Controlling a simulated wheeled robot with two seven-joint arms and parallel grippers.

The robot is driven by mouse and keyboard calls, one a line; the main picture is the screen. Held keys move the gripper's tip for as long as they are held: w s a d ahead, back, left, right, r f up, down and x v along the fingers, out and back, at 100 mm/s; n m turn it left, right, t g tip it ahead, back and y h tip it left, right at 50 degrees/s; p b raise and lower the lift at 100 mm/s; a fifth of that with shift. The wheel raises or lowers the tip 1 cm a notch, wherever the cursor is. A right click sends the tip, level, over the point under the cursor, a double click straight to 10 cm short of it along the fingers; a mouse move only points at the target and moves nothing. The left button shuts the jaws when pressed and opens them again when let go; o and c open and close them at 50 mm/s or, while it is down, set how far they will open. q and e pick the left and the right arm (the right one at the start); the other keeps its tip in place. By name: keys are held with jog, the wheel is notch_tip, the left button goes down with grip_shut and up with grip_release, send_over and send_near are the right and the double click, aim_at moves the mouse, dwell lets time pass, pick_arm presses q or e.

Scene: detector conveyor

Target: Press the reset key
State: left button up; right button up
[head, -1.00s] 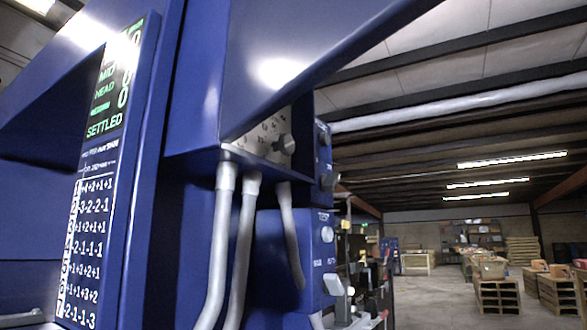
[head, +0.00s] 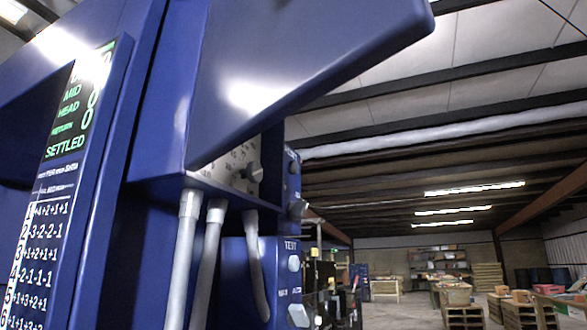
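I cannot make out a reset key for certain. A blue control box (head: 240,262) with a label reading TEST carries a pale button (head: 294,263) and a pale switch (head: 299,315) on its right face. Above it, a grey dial plate (head: 232,168) with a round knob (head: 254,172) sits partly behind a blue hood (head: 310,75). Another dark knob (head: 298,209) is on the blue panel beside it. A display (head: 75,110) at the left reads SETTLED in green. Neither of my grippers is in view.
Grey conduits (head: 186,255) run down below the dial housing. The blue hood juts out toward the upper right. A number table (head: 35,262) is below the display. Pallets with boxes (head: 456,305) stand far off at the right, in an open warehouse.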

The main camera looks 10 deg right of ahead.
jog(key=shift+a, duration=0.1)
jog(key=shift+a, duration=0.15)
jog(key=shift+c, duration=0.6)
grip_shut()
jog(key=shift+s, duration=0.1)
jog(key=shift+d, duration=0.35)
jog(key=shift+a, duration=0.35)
